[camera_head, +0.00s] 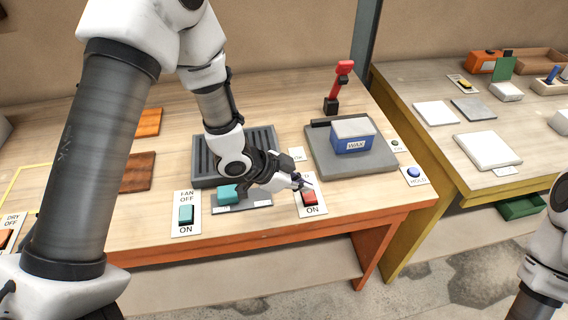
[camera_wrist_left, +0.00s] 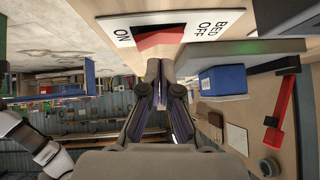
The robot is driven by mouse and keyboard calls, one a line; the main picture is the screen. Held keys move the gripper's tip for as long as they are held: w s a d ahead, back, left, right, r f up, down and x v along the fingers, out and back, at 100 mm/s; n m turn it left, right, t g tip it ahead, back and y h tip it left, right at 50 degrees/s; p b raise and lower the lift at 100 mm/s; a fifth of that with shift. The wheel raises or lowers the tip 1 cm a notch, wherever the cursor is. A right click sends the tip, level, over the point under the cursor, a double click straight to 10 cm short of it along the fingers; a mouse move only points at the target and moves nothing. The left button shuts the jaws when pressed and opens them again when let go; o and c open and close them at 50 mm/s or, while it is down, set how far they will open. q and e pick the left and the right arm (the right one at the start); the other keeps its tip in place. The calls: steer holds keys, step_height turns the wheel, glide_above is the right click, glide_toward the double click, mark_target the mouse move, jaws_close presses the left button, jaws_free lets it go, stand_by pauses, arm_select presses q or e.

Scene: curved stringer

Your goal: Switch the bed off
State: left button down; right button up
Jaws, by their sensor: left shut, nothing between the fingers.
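The bed switch is a red rocker (camera_head: 309,198) on a white plate at the table's front edge, with ON readable at its near end. In the left wrist view the red rocker (camera_wrist_left: 160,38) sits at the top, on a plate lettered BED OFF and ON. I cannot tell which end is pressed in. My left gripper (camera_head: 305,183) is shut and empty, its tips at the OFF end of the switch and covering part of the label. In the left wrist view the gripper (camera_wrist_left: 166,72) is just below the plate; contact is unclear. My right gripper is out of view.
A grey plate (camera_head: 320,158) carries a blue wax box (camera_head: 352,136). A blue hold button (camera_head: 413,172) is to the right. A slatted grey bed (camera_head: 207,149) lies behind the arm.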

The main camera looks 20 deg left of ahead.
arm_select(q)
step_height(320, 180, up, 4)
steer(key=shift+w+f+p, duration=0.1)
steer(key=shift+f+p, duration=0.15)
steer(key=shift+p, duration=0.75)
steer(key=shift+s+a+r+b, duration=0.1)
steer(key=shift+s+a+b, duration=0.1)
steer(key=shift+a+b, duration=0.45)
steer(key=w+a+v, duration=0.1)
steer(key=v, duration=0.7)
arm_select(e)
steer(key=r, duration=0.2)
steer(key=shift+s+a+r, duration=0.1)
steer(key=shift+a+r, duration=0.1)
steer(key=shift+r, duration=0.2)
arm_select(q)
steer(key=shift+s, duration=0.1)
